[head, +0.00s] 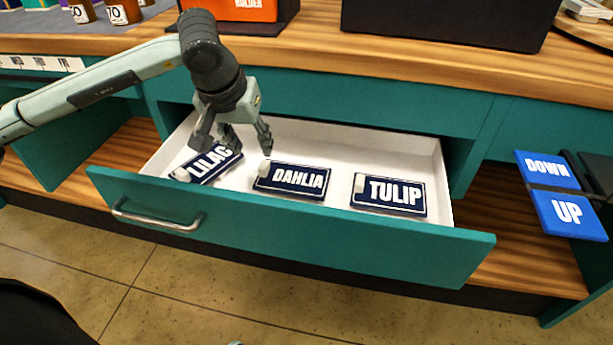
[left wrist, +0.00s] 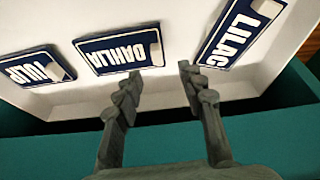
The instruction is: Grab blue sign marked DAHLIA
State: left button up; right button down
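The dark blue sign marked DAHLIA (head: 298,181) lies flat in the middle of the open drawer, with a small pale block at its left end. It also shows in the left wrist view (left wrist: 118,52), upside down. My left gripper (head: 238,150) is over the drawer between the LILAC and DAHLIA signs, pointing down. Its fingers (left wrist: 158,90) are apart with nothing between them. One fingertip looks close to the DAHLIA sign's block end; I cannot tell whether they touch. My right gripper is not in view.
The LILAC sign (head: 208,164) lies tilted at the drawer's left, partly behind my gripper. The TULIP sign (head: 390,195) lies at the right. The teal drawer front (head: 300,240) and white walls surround them. Blue DOWN (head: 547,170) and UP (head: 570,212) panels are at the right.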

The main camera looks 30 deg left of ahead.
aim_at(263, 165)
pick_arm(q)
jog(key=shift+w+d+f+m, duration=0.1)
jog(key=shift+w+f+m, duration=0.1)
jog(key=shift+f+m, duration=0.25)
jog(key=x, duration=0.7)
jog(key=shift+w+p, duration=0.2)
jog(key=shift+p, duration=0.1)
jog(key=shift+r, duration=0.1)
jog(key=shift+c, duration=0.5)
grip_shut()
